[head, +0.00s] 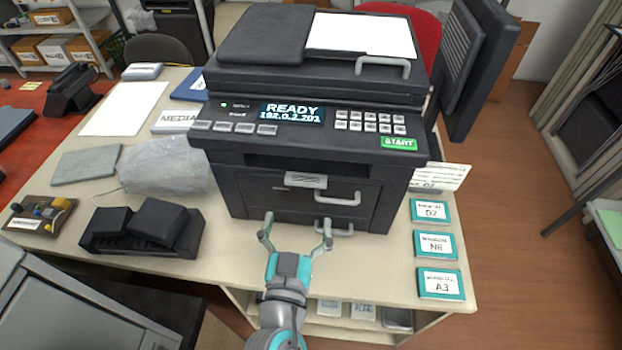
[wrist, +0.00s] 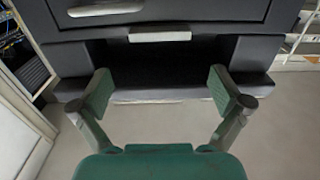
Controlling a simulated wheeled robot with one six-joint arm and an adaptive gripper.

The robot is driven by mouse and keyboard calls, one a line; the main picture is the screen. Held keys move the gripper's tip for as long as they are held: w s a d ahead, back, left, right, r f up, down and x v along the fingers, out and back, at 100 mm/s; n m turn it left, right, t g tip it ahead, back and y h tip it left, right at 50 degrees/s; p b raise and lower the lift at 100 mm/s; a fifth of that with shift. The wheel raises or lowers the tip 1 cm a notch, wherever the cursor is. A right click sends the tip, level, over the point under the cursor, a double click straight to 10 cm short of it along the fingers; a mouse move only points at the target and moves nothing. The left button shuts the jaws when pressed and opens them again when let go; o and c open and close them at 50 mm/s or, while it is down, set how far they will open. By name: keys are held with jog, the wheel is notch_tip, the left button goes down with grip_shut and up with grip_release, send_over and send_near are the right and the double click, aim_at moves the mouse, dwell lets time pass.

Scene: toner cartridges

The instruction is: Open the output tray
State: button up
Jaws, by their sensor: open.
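The black printer (head: 300,205) stands on the table, its display reading READY. Its front has an upper pull handle (head: 338,198) and a lower pull handle (head: 333,229); no marking shows which part is the output tray. My gripper (head: 297,229) is open and empty, low in front of the printer, its right finger close to the lower handle in the picture. In the wrist view, my gripper (wrist: 160,85) spreads on both sides of a dark recess under the printer front. A pale handle (wrist: 160,36) sits above the recess, centred beyond the fingertips. Contact cannot be told.
Several teal-edged boxes (head: 436,245) lie right of the printer. A clear plastic bag (head: 168,165) and a black cartridge-like unit (head: 142,230) lie to the left. The table top (head: 237,262) is bare around my gripper. Shelves are under the table's front edge.

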aim_at(305, 183)
jog(key=w, duration=1)
jog(key=shift+w+d, duration=0.25)
jog(key=shift+w, duration=0.1)
jog(key=c, duration=1.3)
jog(key=s, duration=0.7)
jog(key=shift+s+a, duration=0.2)
jog(key=o, duration=1.3)
